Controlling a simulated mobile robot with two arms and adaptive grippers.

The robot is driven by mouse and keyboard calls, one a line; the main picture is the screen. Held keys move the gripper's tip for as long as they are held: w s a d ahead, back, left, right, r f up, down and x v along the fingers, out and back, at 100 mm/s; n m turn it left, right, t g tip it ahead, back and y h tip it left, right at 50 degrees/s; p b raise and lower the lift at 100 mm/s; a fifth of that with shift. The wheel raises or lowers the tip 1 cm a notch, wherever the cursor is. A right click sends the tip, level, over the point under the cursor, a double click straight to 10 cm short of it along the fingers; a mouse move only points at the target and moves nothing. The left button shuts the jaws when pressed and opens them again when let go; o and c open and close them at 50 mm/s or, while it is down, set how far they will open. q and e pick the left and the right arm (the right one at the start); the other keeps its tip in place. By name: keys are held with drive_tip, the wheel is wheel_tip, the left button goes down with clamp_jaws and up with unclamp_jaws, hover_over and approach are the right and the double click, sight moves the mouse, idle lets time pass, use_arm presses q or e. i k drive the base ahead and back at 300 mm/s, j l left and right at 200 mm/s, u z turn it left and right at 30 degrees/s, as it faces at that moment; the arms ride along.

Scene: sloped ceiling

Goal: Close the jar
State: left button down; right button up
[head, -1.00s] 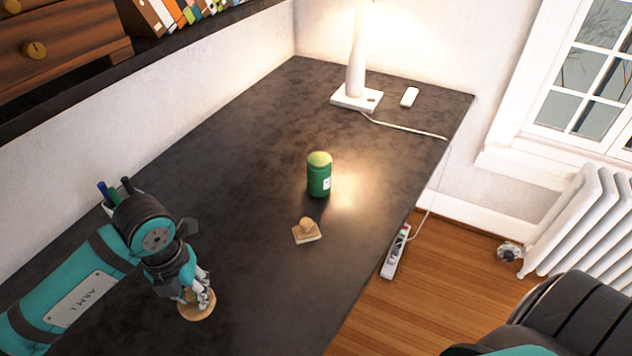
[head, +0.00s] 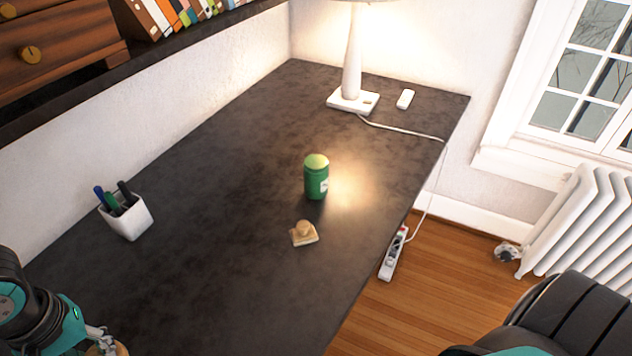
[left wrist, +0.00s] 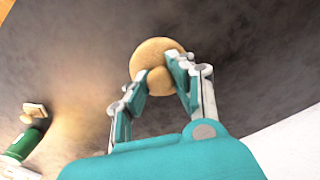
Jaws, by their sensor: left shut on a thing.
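The green jar (head: 316,181) stands upright near the middle of the dark desk, with a pale yellow-green top; I cannot tell whether that is its contents. It also shows in the left wrist view (left wrist: 24,144). My left gripper (head: 97,341) is at the bottom left of the head view, far from the jar. It is shut on a round wooden lid (left wrist: 155,52), gripping its knob, as the left wrist view shows. A square wooden lid with a knob (head: 304,234) lies on the desk in front of the jar. My right gripper is not in view.
A white pen cup (head: 128,219) stands at the desk's left side. A white lamp (head: 351,99) with a cord and a small white device (head: 405,99) are at the back. The desk around the jar is mostly clear; its right edge drops to the floor.

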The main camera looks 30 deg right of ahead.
sight(316, 166)
drive_tip(key=l, duration=1.8)
